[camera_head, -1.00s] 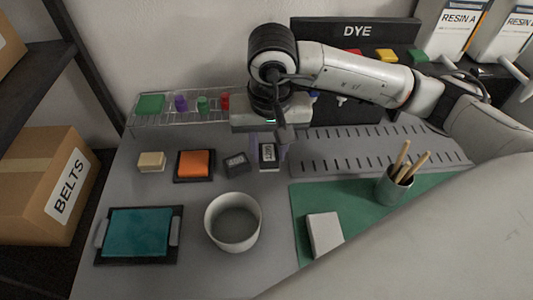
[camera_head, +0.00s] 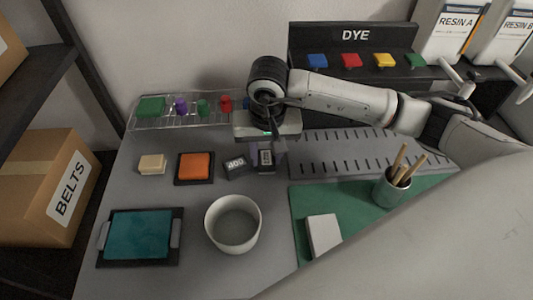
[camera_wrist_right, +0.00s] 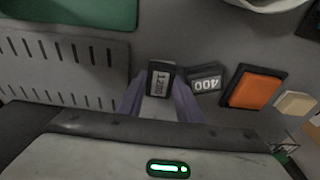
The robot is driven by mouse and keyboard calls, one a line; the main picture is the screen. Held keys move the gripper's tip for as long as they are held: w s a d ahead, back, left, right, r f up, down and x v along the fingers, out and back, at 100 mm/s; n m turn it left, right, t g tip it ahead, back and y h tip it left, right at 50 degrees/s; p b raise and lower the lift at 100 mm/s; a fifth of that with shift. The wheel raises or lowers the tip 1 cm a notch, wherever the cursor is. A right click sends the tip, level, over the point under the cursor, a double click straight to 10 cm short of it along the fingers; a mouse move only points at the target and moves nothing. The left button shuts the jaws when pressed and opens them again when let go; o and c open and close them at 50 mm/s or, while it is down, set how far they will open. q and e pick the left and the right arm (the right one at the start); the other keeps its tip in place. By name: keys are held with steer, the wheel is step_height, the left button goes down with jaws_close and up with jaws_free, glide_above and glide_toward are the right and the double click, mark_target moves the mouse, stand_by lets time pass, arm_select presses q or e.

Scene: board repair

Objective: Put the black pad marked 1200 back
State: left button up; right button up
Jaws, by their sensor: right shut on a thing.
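The black pad marked 1200 (camera_wrist_right: 160,81) is between the fingers of my right gripper (camera_wrist_right: 160,92) in the wrist view, its white label facing the camera. In the head view this pad (camera_head: 266,159) is at the mat's back left corner, just right of the black pad marked 400 (camera_head: 236,164). The 400 pad also shows close beside it in the wrist view (camera_wrist_right: 205,84). My right gripper (camera_head: 266,150) points down and is shut on the 1200 pad. I cannot tell whether the pad touches the table. My left gripper is not in view.
A slotted grey rack (camera_head: 350,150) lies right of the gripper. An orange block on a dark base (camera_head: 195,166), a beige block (camera_head: 151,163), a white bowl (camera_head: 233,223) and a teal-topped tray (camera_head: 140,234) are to the left and front. A wire rack (camera_head: 150,124) stands behind.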

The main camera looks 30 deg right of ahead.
mark_target(267, 166)
steer(key=shift+f, duration=0.25)
steer(key=o, duration=0.7)
steer(key=shift+r, duration=0.1)
steer(key=shift+o, duration=0.2)
step_height(267, 166, up, 12)
steer(key=s, duration=0.1)
steer(key=shift+s+a, duration=0.3)
steer(key=shift+a, duration=0.1)
steer(key=shift+r, duration=0.1)
